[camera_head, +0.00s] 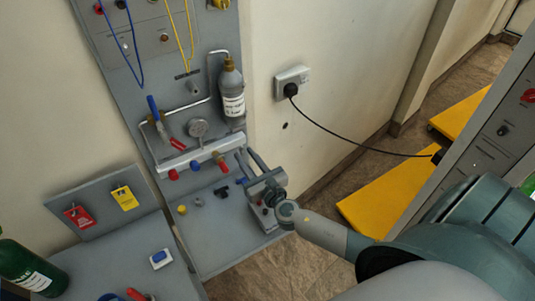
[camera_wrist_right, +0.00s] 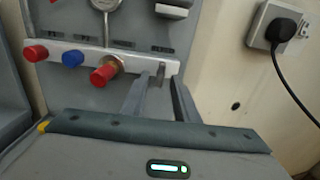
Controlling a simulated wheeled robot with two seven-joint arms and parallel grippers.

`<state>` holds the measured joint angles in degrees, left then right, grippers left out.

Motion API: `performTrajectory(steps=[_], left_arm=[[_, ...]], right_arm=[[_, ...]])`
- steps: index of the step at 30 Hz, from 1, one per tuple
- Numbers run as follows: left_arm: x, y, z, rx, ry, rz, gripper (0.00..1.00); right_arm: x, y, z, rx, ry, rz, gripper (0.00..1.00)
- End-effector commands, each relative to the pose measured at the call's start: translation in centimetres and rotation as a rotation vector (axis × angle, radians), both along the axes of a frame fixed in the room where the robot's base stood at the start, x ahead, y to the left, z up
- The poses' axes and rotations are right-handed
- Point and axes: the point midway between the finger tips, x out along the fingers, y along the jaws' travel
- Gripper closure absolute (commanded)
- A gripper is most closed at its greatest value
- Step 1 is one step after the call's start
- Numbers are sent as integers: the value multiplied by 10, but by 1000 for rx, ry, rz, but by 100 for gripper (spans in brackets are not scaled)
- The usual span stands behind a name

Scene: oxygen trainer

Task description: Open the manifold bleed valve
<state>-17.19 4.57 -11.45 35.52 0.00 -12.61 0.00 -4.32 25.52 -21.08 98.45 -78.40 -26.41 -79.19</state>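The manifold is a pale horizontal bar (camera_head: 200,157) low on the grey wall panel, and it also shows in the wrist view (camera_wrist_right: 95,60). It carries a red knob (camera_wrist_right: 36,53), a blue knob (camera_wrist_right: 73,58) and a red knob on a brass stem (camera_wrist_right: 104,74). A small grey fitting (camera_wrist_right: 160,72) at the bar's right end shows between my fingertips; it may be the bleed valve, but no label is readable. My right gripper (camera_head: 248,157) is open at that end, with its fingers (camera_wrist_right: 162,82) apart on either side of the fitting. Contact cannot be told. My left gripper is out of view.
A grey gas cylinder (camera_head: 231,95) and a gauge (camera_head: 198,128) are above the manifold. A wall socket (camera_head: 292,80) with a black cable is to the right. A grey bench (camera_head: 225,240) with small fittings lies below. A green cylinder (camera_head: 28,268) stands at the lower left.

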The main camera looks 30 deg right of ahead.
Motion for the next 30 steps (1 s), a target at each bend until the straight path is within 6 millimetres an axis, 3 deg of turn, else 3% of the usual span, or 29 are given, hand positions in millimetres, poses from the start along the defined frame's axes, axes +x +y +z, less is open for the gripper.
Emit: performTrajectory(steps=[21,30], left_arm=[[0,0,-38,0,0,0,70],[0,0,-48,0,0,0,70]], right_arm=[[-122,7,-4,0,3,0,73],[-155,9,-2,-2,2,0,73]])
